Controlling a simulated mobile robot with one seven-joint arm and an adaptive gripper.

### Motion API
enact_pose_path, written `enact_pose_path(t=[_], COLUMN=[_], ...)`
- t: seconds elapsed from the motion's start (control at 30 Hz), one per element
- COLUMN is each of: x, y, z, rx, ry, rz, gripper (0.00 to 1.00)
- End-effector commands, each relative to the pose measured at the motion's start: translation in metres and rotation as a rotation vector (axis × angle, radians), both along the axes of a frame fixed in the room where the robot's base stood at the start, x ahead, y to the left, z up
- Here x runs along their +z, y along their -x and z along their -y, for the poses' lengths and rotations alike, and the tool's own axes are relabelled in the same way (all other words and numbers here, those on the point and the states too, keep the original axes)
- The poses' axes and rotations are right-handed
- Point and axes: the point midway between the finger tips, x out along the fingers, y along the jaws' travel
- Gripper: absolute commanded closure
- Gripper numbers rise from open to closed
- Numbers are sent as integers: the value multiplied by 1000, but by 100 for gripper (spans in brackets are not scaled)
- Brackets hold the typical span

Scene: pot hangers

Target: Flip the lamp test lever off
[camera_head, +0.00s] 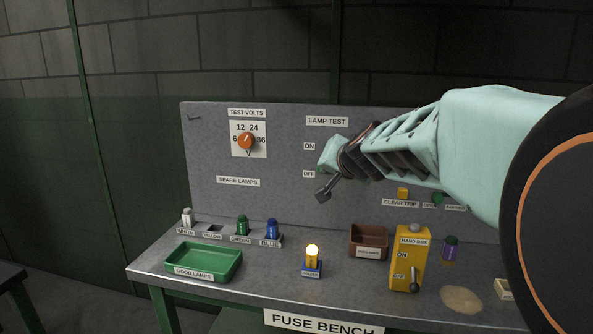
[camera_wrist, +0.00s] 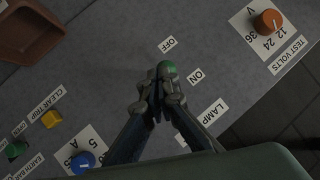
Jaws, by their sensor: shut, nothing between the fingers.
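The grey panel carries a LAMP TEST label (camera_head: 327,121) with an ON label (camera_head: 309,146) above an OFF label (camera_head: 308,174). In the wrist view, the OFF label (camera_wrist: 169,44) and ON label (camera_wrist: 196,75) lie just beyond my fingertips. A rounded green end (camera_wrist: 168,67), apparently the lever's knob, shows right at the fingertips; I cannot tell if they touch. My gripper (camera_wrist: 157,88) is shut and empty. In the head view my gripper (camera_head: 324,190) covers the lever area, so the lever's position is unclear. A yellow lamp (camera_head: 313,251) glows on the bench.
An orange TEST VOLTS knob (camera_head: 246,141) is left of the LAMP TEST label. Below are a green tray (camera_head: 204,263), a brown bin (camera_head: 369,241) and a yellow hand box (camera_head: 410,259) with its own lever. A yellow CLEAR TRIP button (camera_head: 403,193) is right of my gripper.

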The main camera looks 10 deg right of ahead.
Motion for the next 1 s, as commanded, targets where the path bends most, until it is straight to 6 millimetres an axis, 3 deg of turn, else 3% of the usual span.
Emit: enact_pose_path(t=[0.43,1.0], x=[-44,-57], y=[0,-4], z=[0,1], rx=[0,0], ry=[0,0], rz=[0,0], gripper=[100,100])
